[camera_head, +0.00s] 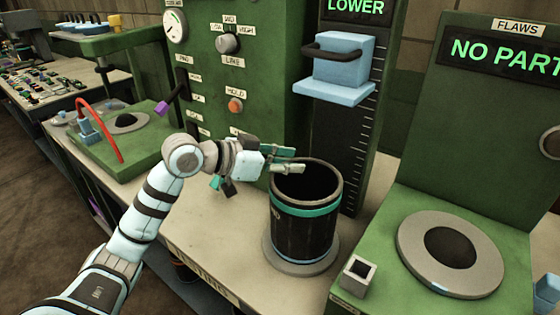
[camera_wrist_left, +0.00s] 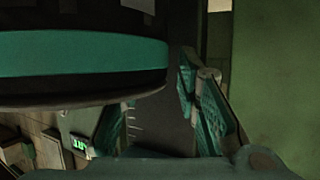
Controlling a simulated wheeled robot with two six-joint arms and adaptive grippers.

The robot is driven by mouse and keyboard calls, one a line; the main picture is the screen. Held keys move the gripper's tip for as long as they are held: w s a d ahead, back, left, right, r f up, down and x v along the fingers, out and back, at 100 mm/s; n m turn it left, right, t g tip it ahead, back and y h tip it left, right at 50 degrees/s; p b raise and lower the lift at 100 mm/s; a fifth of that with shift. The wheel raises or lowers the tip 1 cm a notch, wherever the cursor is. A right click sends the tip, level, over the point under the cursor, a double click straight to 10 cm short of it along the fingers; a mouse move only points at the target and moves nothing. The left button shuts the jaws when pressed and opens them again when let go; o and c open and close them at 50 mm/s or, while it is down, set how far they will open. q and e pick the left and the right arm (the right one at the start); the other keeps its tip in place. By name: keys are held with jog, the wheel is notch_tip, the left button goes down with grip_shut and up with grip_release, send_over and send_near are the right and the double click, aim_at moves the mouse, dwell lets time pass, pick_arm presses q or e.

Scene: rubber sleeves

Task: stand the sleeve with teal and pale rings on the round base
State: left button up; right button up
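The black sleeve (camera_head: 302,228) stands upright, open end up, with a teal ring near its top and a thin pale blue ring near its foot. It sits on a grey round base (camera_head: 322,268) on the bench. My left gripper (camera_head: 291,160) is at the sleeve's upper rim, on its far left side, with its fingers apart. In the left wrist view the sleeve (camera_wrist_left: 80,85) fills the upper left, beside the spread fingers of the gripper (camera_wrist_left: 160,115). Whether a finger touches the rim I cannot tell. My right gripper is out of view.
A green press column with a blue block (camera_head: 343,57) and a "LOWER" display (camera_head: 356,7) stands behind the sleeve. At right, a green station with a grey ring plate (camera_head: 410,248) reads "NO PART". A small square post (camera_head: 359,271) is close to the sleeve's right.

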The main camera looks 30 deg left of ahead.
pick_arm(q)
jog(key=b+v, duration=1.1)
jog(key=v, duration=0.1)
dwell(0.4)
